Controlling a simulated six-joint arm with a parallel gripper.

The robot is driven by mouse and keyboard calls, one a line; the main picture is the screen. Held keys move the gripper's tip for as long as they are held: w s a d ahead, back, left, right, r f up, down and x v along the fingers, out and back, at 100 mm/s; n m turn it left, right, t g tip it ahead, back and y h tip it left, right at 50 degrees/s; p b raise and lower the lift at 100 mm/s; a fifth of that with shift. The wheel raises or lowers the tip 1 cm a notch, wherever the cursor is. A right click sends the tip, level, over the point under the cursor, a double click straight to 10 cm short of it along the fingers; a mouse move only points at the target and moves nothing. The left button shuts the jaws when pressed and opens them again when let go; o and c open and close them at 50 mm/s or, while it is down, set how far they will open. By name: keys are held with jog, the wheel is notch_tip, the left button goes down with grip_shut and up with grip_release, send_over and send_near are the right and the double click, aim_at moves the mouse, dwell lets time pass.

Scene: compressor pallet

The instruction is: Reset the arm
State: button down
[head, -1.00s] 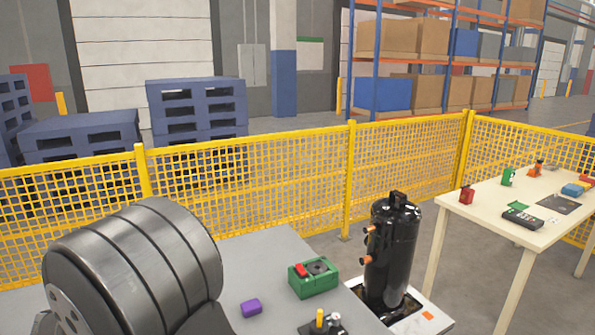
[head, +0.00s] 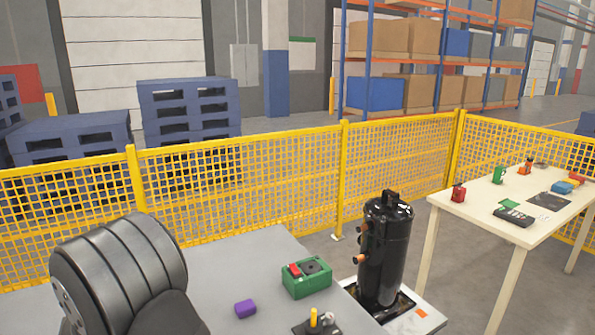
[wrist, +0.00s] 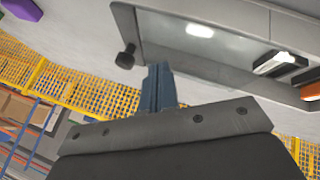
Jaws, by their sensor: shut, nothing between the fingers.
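My gripper (wrist: 158,88) shows in the wrist view, its blue-grey fingers closed together with nothing between them. It is not visible in the head view, where only a large grey rounded link of my arm (head: 120,270) stands at the lower left. In the wrist view a pale surface and a grey recessed panel (wrist: 215,58) lie beyond the fingers, with a dark knob-like part (wrist: 127,55) beside the fingertips. I cannot tell whether the fingers touch anything.
A grey table (head: 225,265) holds a purple block (head: 245,309) and a green box (head: 306,278). A black compressor (head: 384,250) stands upright right of them. A cream table (head: 470,205) with small items stands further right. Yellow mesh fence (head: 240,190) runs behind.

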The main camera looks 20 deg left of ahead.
jog(key=s+a, duration=0.8)
jog(key=shift+s+a, duration=0.3)
jog(key=shift+s, duration=0.05)
jog(key=s, duration=0.1)
jog(key=s+a, duration=0.1)
jog(key=s, duration=0.1)
jog(key=shift+s+r, duration=0.1)
jog(key=v, duration=1)
jog(key=shift+s, duration=0.35)
jog(key=shift+a, duration=0.15)
